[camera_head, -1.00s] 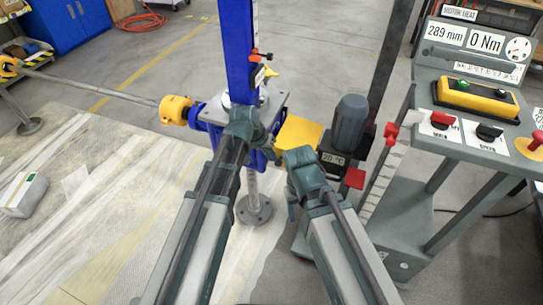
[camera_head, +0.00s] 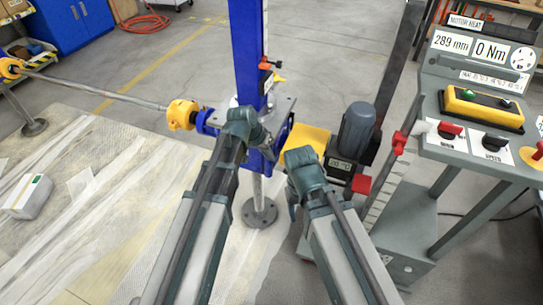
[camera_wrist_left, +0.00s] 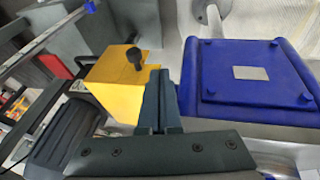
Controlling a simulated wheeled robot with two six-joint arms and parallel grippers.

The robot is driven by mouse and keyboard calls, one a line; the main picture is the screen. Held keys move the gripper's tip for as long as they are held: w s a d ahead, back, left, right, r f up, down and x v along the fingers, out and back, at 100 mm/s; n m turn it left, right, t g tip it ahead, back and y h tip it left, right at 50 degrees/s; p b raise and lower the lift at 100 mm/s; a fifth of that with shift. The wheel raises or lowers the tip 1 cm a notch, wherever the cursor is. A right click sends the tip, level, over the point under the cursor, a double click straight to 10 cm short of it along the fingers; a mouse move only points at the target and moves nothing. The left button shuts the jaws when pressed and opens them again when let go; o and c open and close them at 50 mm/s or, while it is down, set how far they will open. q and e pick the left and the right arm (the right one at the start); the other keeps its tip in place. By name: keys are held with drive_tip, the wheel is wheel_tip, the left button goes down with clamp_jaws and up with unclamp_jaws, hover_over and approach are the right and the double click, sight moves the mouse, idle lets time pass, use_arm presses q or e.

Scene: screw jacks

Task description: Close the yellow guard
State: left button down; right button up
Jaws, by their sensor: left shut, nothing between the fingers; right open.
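The yellow guard (camera_head: 307,141) shows in the head view between the blue jack (camera_head: 248,60) and the grey motor (camera_head: 357,128). In the left wrist view the guard (camera_wrist_left: 112,90) is a yellow box with a black knob (camera_wrist_left: 134,56) on it. My left gripper (camera_head: 266,148) is shut and empty beside the jack's blue gearbox. In the left wrist view its fingers (camera_wrist_left: 162,92) are just right of the guard, between it and the blue gearbox cover (camera_wrist_left: 250,75); contact cannot be told. My right gripper (camera_head: 292,205) is open, low, below the guard, and partly hidden by its wrist.
A control stand (camera_head: 475,125) with red and black knobs is at the right. A shaft (camera_head: 95,90) with a yellow coupling (camera_head: 182,114) runs in from the left. A small white box (camera_head: 28,196) lies on the floor sheet at left.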

use_arm(q)
drive_tip(key=p+v, duration=0.7)
drive_tip(key=v, duration=0.2)
drive_tip(key=shift+a, duration=0.35)
drive_tip(key=shift+f, duration=0.1)
drive_tip(key=s+d+r+g+y+p, duration=0.1)
drive_tip(key=s+r+y+p, duration=0.1)
drive_tip(key=s, duration=0.7)
drive_tip(key=s+d+r+g+y+p, duration=0.1)
drive_tip(key=s+r+g+y+p, duration=0.1)
drive_tip(key=s, duration=0.6)
drive_tip(key=shift+s+d+r+y+p, duration=0.3)
drive_tip(key=shift+s+r+y+p, duration=0.15)
drive_tip(key=shift+p, duration=0.75)
drive_tip(key=shift+d, duration=0.15)
